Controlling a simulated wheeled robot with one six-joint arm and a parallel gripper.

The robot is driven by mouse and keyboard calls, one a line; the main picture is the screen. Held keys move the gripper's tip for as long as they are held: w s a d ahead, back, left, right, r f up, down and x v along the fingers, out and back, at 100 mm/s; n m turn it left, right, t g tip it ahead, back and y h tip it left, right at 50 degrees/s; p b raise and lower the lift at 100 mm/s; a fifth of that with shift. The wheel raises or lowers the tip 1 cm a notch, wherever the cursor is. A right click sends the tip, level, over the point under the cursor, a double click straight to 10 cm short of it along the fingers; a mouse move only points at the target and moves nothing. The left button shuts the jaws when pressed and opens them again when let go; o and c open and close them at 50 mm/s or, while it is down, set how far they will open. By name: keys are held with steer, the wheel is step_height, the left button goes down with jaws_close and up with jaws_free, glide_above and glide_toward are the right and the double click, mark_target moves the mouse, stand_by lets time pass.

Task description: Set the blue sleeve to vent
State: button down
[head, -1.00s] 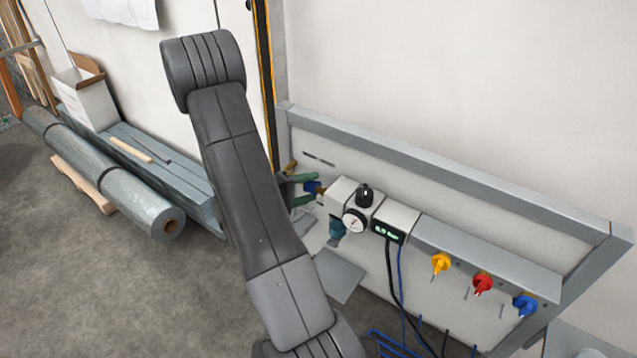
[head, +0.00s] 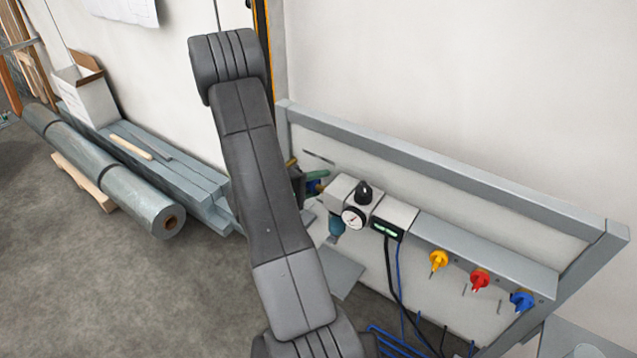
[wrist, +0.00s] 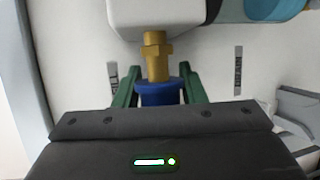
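The blue sleeve (wrist: 160,92) sits below a brass fitting (wrist: 157,57) in the wrist view, under a white unit. My gripper (wrist: 160,80) has one green finger on each side of the sleeve, with fingertips reaching past it beside the brass fitting. The fingers stand apart and look open around the sleeve; any contact is too close to judge. In the head view, my gripper (head: 317,180) is at the left end of the air unit, mostly hidden by my arm. The sleeve's lower part is hidden by the gripper body, and I cannot read the nearby labels.
A gauge (head: 354,217), a black knob (head: 364,192) and a lit display (head: 386,231) sit right of the gripper. Yellow (head: 438,260), red (head: 480,280) and blue (head: 522,300) fittings line the panel.

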steer(key=w+a+b, duration=0.2)
steer(key=a, duration=0.1)
steer(key=shift+w+a, duration=0.2)
steer(key=shift+w, duration=0.05)
steer(key=c, duration=1.1)
jaws_free()
steer(key=shift+a, duration=0.15)
steer(key=shift+o, duration=0.2)
steer(key=b+v, duration=0.2)
steer(key=v, duration=1.1)
steer(key=shift+s+a+r, duration=0.15)
steer(key=shift+s+a, duration=0.1)
steer(key=shift+a, duration=0.05)
